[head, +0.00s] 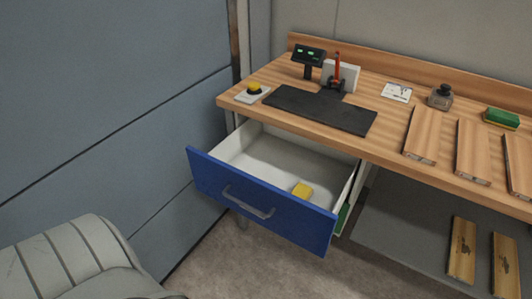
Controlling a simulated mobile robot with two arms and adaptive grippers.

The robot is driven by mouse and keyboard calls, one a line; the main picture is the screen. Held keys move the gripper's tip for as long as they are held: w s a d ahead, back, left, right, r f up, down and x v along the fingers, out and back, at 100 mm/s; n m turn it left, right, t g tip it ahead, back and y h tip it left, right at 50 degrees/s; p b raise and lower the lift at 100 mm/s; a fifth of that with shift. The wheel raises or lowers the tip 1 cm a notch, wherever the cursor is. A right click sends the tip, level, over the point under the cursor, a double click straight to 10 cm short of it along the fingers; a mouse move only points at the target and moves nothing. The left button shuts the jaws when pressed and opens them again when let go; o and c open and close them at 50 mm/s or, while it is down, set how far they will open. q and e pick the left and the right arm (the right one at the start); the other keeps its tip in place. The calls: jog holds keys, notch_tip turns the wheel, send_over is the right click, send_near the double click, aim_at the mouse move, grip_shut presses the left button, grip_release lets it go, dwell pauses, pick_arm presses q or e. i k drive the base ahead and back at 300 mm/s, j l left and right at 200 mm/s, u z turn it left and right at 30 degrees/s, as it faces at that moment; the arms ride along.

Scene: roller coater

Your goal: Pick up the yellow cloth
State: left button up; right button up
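A small yellow piece (302,189), which looks like the folded yellow cloth, lies inside the open drawer (262,158) in the head view. It rests on the white drawer floor, near the front panel and right of the middle. Its lower edge is partly hidden by the top of the blue drawer front (285,212). The drawer is pulled well out from under the wooden bench. Neither of my grippers shows in this view, and nothing is touching the yellow piece.
More boards lie on the lower shelf (405,225). A grey wall stands left of the drawer.

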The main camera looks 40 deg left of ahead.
aim_at(303, 191)
jog(key=u, duration=0.9)
